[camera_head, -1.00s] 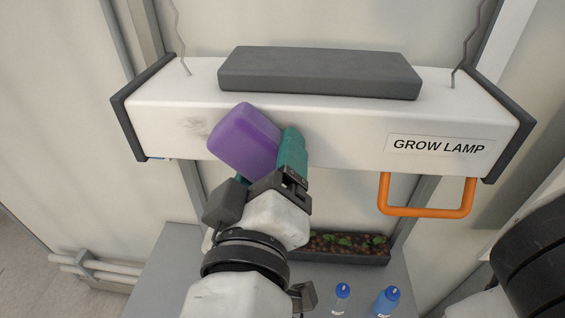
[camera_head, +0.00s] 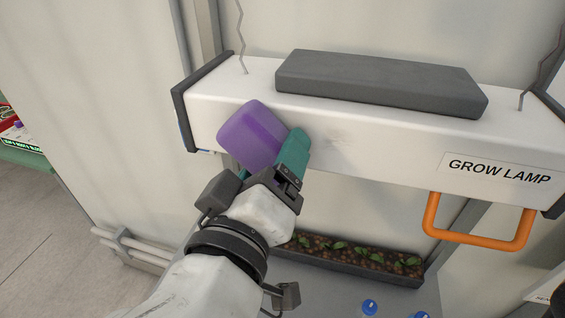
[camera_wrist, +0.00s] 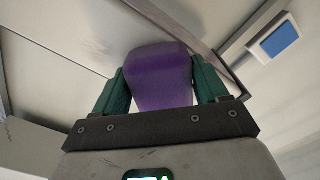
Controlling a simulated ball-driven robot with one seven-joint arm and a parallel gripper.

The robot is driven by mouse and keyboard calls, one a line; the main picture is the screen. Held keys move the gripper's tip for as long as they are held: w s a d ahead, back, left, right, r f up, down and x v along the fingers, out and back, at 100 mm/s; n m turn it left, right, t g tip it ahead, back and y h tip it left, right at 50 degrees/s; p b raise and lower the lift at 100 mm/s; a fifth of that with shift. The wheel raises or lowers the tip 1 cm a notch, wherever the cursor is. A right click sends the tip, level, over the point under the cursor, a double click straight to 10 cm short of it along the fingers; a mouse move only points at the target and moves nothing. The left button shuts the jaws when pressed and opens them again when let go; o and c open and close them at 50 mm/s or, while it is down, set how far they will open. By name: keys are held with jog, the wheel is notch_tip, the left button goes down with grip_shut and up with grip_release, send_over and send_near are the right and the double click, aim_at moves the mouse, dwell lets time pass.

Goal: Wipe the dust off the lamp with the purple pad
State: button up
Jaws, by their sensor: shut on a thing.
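The white grow lamp (camera_head: 400,150) hangs across the head view, with dark end caps, a label and a grey block on top. A faint grey smudge (camera_head: 338,141) shows on its front, right of the pad. My gripper (camera_head: 272,150) has its green fingers shut on the purple pad (camera_head: 250,134). The pad lies over the left part of the lamp's front; whether it touches is hard to tell. In the wrist view the pad (camera_wrist: 160,75) sits between both fingers, with thin dark marks (camera_wrist: 97,45) on the pale surface beyond. The surface behind the pad is hidden.
An orange handle (camera_head: 480,242) hangs under the lamp's right part. Below are a planter (camera_head: 350,262) with small plants and blue-capped bottles (camera_head: 370,306). White pipes (camera_head: 135,250) run along the wall at lower left. A green-edged table (camera_head: 22,152) stands far left.

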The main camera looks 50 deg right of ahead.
jog(key=w+a, duration=0.3)
jog(key=w, duration=0.5)
jog(key=shift+b, duration=0.45)
dwell(0.3)
jog(key=shift+v, duration=2.95)
jog(key=shift+a, duration=0.1)
jog(key=v, duration=0.2)
jog(key=shift+s+a, duration=0.15)
jog(key=shift+a, duration=0.25)
